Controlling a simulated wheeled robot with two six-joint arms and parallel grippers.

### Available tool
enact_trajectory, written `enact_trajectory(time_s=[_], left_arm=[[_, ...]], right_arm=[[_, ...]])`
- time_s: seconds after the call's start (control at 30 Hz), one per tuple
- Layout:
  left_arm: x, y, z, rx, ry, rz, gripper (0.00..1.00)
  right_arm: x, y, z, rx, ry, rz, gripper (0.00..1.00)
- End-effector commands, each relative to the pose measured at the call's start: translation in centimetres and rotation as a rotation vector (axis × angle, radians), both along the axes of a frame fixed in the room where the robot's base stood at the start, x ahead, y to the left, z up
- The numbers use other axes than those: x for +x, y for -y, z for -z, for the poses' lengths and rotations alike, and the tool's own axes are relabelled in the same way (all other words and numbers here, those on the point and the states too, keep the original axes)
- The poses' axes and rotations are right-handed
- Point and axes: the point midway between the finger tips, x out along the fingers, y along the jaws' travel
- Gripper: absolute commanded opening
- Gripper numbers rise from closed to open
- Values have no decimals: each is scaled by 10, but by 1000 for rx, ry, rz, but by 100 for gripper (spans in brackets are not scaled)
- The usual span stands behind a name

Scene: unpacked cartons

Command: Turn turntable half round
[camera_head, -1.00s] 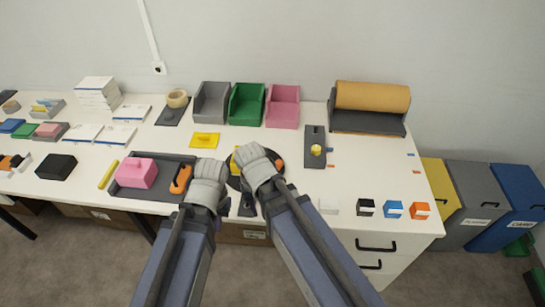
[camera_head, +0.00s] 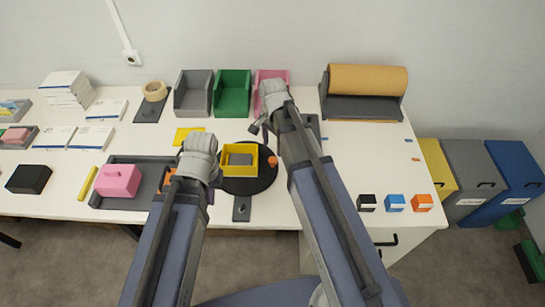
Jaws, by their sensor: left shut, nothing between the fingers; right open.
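The turntable (camera_head: 250,185) is a round black disc on the white table, in the middle of the view. A yellow open box (camera_head: 226,171) with a grey item inside stands on it, and a small orange piece (camera_head: 273,162) shows at its right edge. My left gripper (camera_head: 199,146) is shut and empty, just left of the yellow box; whether it touches the disc cannot be seen. My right gripper (camera_head: 262,125) is beyond the disc, in front of the pink bin. Its fingers are apart and empty. My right forearm passes over the table right of the disc.
Grey (camera_head: 193,93), green (camera_head: 232,93) and pink (camera_head: 271,76) bins stand at the back. A dark tray with a pink block (camera_head: 117,179) lies left. A brown paper roll (camera_head: 367,79) is back right.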

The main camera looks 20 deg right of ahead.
Motion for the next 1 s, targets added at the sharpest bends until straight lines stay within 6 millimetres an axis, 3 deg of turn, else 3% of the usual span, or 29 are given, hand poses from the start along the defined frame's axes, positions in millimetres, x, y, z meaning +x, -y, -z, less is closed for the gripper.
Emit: enact_trajectory(time_s=[0.53,0.97,1.0], left_arm=[[0,0,66,0,0,0,0],[0,0,72,0,0,0,0],[0,0,72,0,0,0,0]], right_arm=[[0,0,66,0,0,-2,69],[0,0,72,0,0,-2,69],[0,0,72,0,0,-2,65]])
